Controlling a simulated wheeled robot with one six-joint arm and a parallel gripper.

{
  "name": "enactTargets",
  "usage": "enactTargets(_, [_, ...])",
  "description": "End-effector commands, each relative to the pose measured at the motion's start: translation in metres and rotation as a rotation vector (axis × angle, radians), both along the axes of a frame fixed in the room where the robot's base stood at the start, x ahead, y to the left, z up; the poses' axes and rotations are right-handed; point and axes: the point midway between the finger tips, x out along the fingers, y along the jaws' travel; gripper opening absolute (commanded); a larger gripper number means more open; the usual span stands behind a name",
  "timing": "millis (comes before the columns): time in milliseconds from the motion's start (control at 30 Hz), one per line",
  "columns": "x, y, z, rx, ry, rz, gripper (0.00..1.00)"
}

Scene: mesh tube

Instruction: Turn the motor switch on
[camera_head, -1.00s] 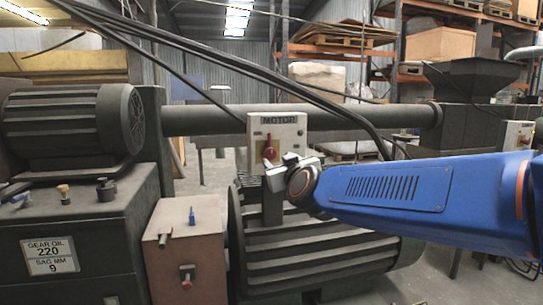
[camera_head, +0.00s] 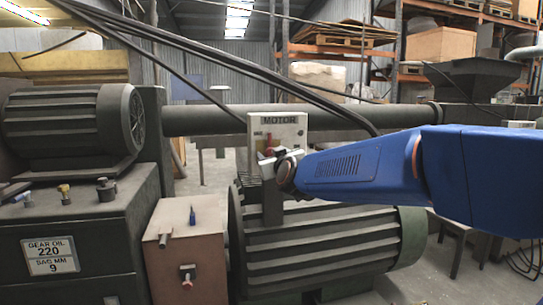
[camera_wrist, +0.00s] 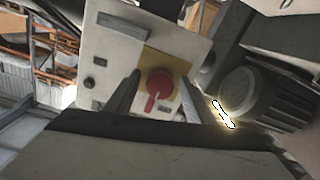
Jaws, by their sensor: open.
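The motor switch is a red rotary knob (camera_wrist: 159,87) on a yellow plate, set in a pale box labelled MOTOR (camera_head: 292,127). In the head view, my gripper (camera_head: 268,158) is in front of the box's lower part and partly hides the knob (camera_head: 268,141). In the wrist view, my gripper (camera_wrist: 156,95) is open, with one dark finger on each side of the knob. The knob's handle points downward and slightly left in that view. I cannot tell whether the fingers touch it.
A large ribbed motor (camera_head: 320,245) lies below the box. A pinkish cabinet (camera_head: 190,245) with small levers stands to its left. A thick horizontal pipe (camera_head: 205,121) runs behind the box, and black cables (camera_head: 215,58) slant across above it.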

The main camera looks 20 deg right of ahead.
Motion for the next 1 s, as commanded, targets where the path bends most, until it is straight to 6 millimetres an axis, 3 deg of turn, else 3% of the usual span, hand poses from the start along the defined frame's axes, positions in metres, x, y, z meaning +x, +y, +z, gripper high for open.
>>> enactTargets(67, [-0.0002, 0.0000, 0.0000, 0.000, 0.000, 0.000, 0.49])
enactTargets(233, [-0.0003, -0.0001, 0.0000, 0.000, 0.000, 0.000, 0.09])
enactTargets(667, [-0.0004, -0.0001, 0.0000, 0.068, 0.000, 0.000, 0.08])
enactTargets(1000, [-0.0005, -0.0001, -0.0001, 0.326, 0.000, 0.000, 0.08])
